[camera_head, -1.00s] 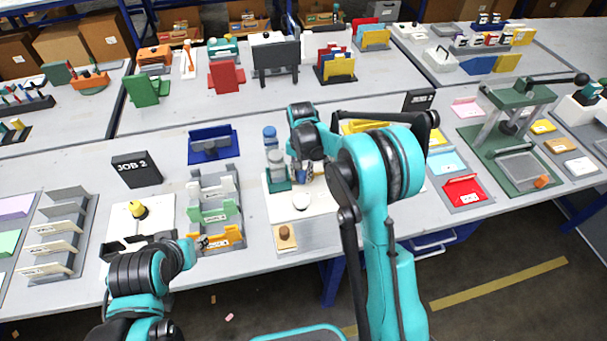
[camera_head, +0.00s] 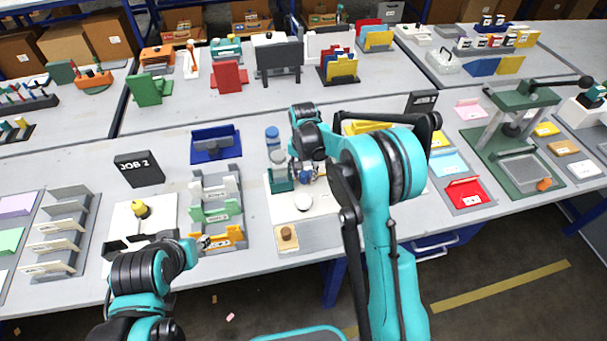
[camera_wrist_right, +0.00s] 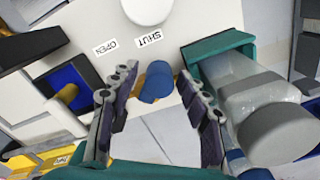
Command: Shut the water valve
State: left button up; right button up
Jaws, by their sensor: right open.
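The water valve has a blue handle (camera_wrist_right: 157,82) with a brass-coloured part behind it. It stands on a white panel (camera_wrist_right: 150,55) in the right wrist view, near the printed word SHUT; OPEN is printed to the left. My right gripper (camera_wrist_right: 158,88) is open, with one finger on each side of the handle. A small gap shows beside the handle; contact is not clear. In the head view my right gripper (camera_head: 306,172) is at the back of the white station and partly hides the valve. My left gripper (camera_head: 203,242) is low at left, its fingers too small to read.
A clear bottle with a grey cap (camera_wrist_right: 275,132) in a teal holder (camera_wrist_right: 215,48) stands close to my right finger. A wooden block with a knob (camera_head: 287,237) is near the table edge. Colored trays lie left and right.

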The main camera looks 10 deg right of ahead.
aim_at(304, 174)
jog(key=shift+r, duration=3.95)
